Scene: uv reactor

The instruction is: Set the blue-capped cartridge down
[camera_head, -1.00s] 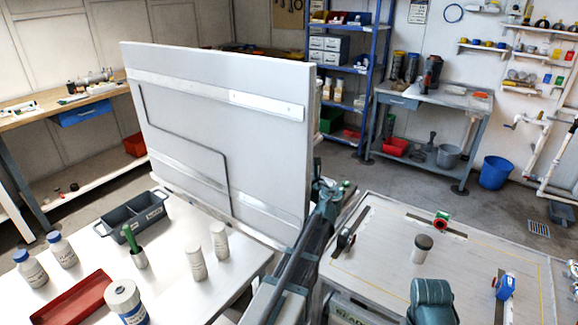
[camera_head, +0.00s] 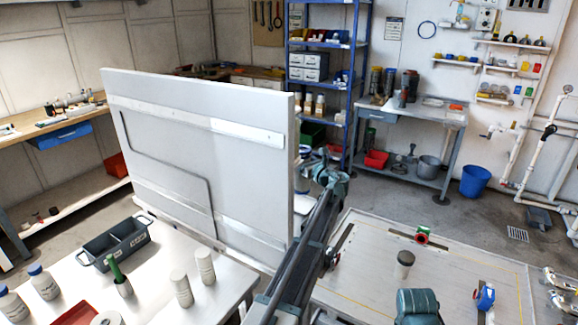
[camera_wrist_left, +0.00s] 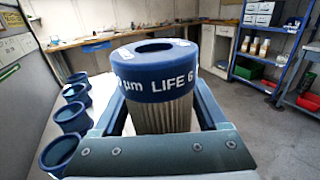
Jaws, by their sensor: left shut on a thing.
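The blue-capped cartridge (camera_wrist_left: 155,70) fills the middle of the left wrist view. It has a blue ring cap with white lettering, a dark hole in its top and a pale pleated body. My left gripper (camera_wrist_left: 163,118) is shut on the body just below the cap, with a finger on each side. The cartridge looks upright in that view; its lower end is hidden by the gripper. In the head view my left arm reaches past the right edge of the upright grey panel (camera_head: 190,175); I cannot make out the cartridge there.
Several blue open cups (camera_wrist_left: 70,117) stand in a row left of the cartridge, beside a pale wall. The white table holds a grey caddy (camera_head: 115,245), bottles and a red tray (camera_head: 75,314).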

